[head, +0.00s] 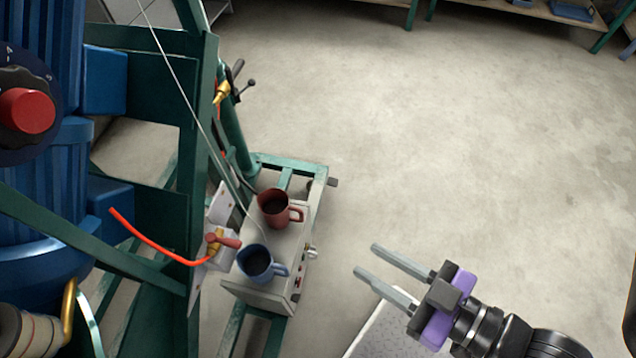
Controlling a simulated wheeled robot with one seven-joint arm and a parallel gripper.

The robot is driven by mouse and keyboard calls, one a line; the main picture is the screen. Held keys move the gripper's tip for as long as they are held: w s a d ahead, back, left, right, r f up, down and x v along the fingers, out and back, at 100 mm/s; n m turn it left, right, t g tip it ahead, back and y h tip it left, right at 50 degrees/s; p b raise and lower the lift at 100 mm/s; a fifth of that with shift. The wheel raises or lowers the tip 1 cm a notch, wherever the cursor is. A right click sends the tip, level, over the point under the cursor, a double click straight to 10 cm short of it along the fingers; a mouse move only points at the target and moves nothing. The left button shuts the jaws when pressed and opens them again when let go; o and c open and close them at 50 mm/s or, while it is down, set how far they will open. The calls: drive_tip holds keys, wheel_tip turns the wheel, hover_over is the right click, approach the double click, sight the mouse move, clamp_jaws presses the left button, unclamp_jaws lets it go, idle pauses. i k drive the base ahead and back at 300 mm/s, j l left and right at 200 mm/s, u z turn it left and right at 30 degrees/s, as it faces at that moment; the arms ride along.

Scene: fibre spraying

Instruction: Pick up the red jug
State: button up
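The red jug (273,211) stands upright on top of a small grey box (262,285), left of the picture's middle. Its handle points right, and its inside looks dark. My gripper (366,260) is at the lower right of the jug and clear of it. Its two long grey fingers point left and are spread apart, with nothing between them.
A blue jug (255,262) stands on the same box, just below the red one, handle to the right. A green frame (192,130) with blue machinery, a red-handled valve (222,240) and an orange hose stands on the left. Bare floor (450,140) lies to the right.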

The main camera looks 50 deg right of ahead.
sight(273, 203)
drive_tip(key=z, duration=0.15)
drive_tip(key=i+l+u, duration=0.1)
drive_tip(key=l+u, duration=0.85)
drive_tip(key=j, duration=0.2)
drive_tip(key=l, duration=0.2)
